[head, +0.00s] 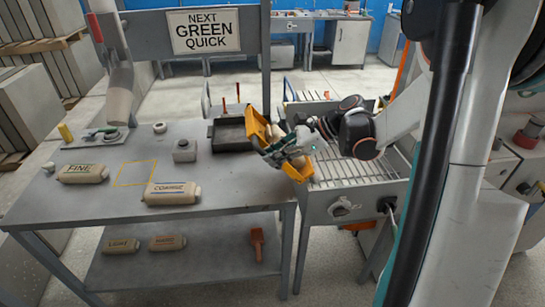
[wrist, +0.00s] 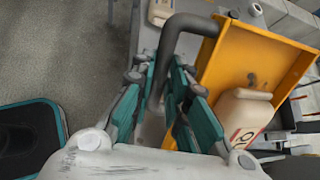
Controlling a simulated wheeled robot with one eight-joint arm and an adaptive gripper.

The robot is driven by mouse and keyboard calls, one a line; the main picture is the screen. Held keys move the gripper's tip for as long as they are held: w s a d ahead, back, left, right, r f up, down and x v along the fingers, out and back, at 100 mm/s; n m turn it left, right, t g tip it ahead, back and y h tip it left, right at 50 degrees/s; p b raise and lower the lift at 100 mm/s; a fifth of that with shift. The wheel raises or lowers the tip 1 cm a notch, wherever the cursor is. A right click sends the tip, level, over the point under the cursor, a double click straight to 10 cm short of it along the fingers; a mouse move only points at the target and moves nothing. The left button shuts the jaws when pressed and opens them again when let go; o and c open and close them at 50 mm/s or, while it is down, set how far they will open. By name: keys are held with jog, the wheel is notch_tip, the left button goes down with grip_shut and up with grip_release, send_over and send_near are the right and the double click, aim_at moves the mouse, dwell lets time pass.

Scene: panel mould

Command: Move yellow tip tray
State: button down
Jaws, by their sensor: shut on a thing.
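The yellow tip tray (head: 256,124) is in the air above the gap between the grey table and the slatted bench, and looks tilted. My gripper (head: 288,150) is in front of it and hides its middle. In the wrist view the tray (wrist: 222,58) has a dark bent handle (wrist: 186,24). The teal fingers of my gripper (wrist: 172,105) are on either side of this handle, shut on it. A beige bottle (wrist: 243,115) lies inside the tray, partly cut off by the gripper.
On the grey table (head: 225,185) are a yellow outlined square (head: 137,173), a FINE bag (head: 83,174), a COARSE bag (head: 171,193), a small grey block (head: 185,150) and a dark tray (head: 230,134). The slatted bench (head: 355,172) stands to the right.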

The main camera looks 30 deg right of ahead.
jog(key=shift+d+r, duration=0.1)
dwell(0.3)
jog(key=c, duration=1.6)
grip_release()
jog(key=shift+o, duration=0.2)
jog(key=shift+d, duration=0.15)
jog(key=v, duration=1.2)
